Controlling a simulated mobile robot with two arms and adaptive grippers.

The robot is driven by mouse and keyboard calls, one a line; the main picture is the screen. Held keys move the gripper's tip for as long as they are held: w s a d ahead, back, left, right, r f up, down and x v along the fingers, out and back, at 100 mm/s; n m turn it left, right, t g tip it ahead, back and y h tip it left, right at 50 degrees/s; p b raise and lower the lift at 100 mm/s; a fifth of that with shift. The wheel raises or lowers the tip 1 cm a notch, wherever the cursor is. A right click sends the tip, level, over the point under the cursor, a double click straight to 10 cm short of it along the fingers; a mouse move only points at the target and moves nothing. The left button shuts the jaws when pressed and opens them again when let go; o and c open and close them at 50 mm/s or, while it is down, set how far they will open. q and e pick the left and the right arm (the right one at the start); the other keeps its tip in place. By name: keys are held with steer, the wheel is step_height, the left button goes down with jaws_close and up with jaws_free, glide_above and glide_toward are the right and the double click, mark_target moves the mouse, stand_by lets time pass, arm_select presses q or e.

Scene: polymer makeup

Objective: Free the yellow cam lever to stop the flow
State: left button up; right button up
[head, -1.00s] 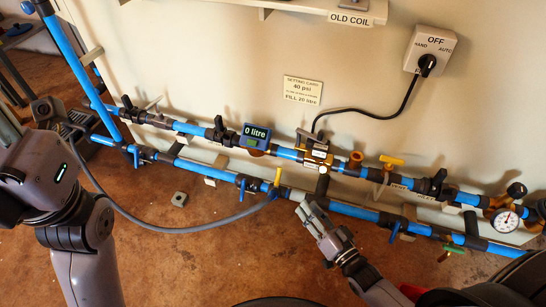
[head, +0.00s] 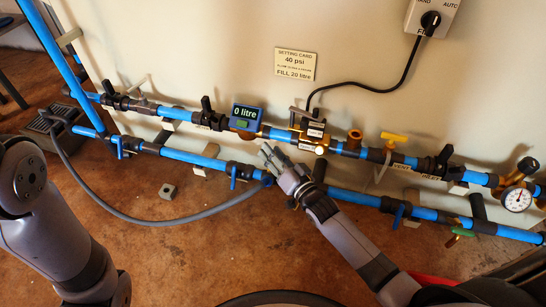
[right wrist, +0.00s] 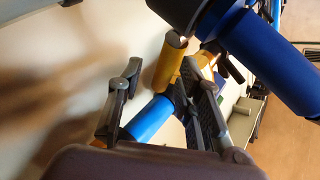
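My right gripper (head: 268,151) reaches in from the lower right and is in front of the lower blue pipe, close to where the grey hose (head: 180,224) joins it. Its fingers are apart with nothing clearly held; they also show apart in the right wrist view (right wrist: 162,100). The yellow cam lever at the hose end is not visible now in the head view; the gripper covers that spot. In the right wrist view an orange-yellow cylinder (right wrist: 170,62) shows beyond the fingers; I cannot tell whether it is the lever. Only my left arm's links show.
The meter (head: 247,116) on the upper pipe reads 0 litre. Blue valve handles line the lower pipe (head: 360,197).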

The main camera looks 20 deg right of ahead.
steer(key=shift+w, duration=0.2)
jaws_close()
stand_by(0.3)
stand_by(0.5)
